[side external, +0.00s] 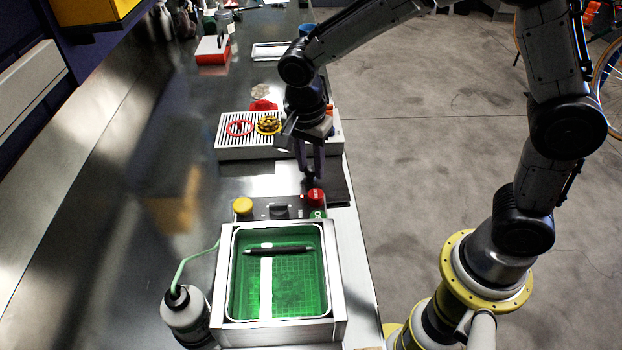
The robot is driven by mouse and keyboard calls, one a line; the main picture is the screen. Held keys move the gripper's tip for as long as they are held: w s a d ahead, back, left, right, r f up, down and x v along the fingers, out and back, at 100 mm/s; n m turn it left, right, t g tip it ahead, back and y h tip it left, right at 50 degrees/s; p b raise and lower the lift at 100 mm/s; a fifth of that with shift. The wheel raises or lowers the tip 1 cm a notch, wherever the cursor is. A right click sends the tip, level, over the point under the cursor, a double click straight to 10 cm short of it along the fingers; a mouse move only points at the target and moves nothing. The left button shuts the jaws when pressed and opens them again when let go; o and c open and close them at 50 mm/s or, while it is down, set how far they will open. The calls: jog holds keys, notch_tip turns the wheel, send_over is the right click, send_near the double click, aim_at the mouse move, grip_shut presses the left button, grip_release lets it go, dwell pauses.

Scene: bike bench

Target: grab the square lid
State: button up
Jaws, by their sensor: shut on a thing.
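My gripper (312,176) points down over the bench, between the slotted grey block and the green-lined basin. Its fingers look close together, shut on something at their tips. A dark, flat, square-edged piece (339,186) shows just right of the fingertips, near the bench's right edge, and looks like the square lid. The fingers and the red knob in front hide the contact, so I cannot see how the lid sits in the jaws or whether it is clear of the bench.
A red knob (316,196) and a yellow knob (242,206) are on the panel behind the metal basin (338,290). A dark pen (279,251) lies across the basin. A bottle (186,315) stands left. The slotted block (228,142) holds red and yellow rings.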

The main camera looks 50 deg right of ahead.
grip_shut()
jog(key=shift+r, duration=0.1)
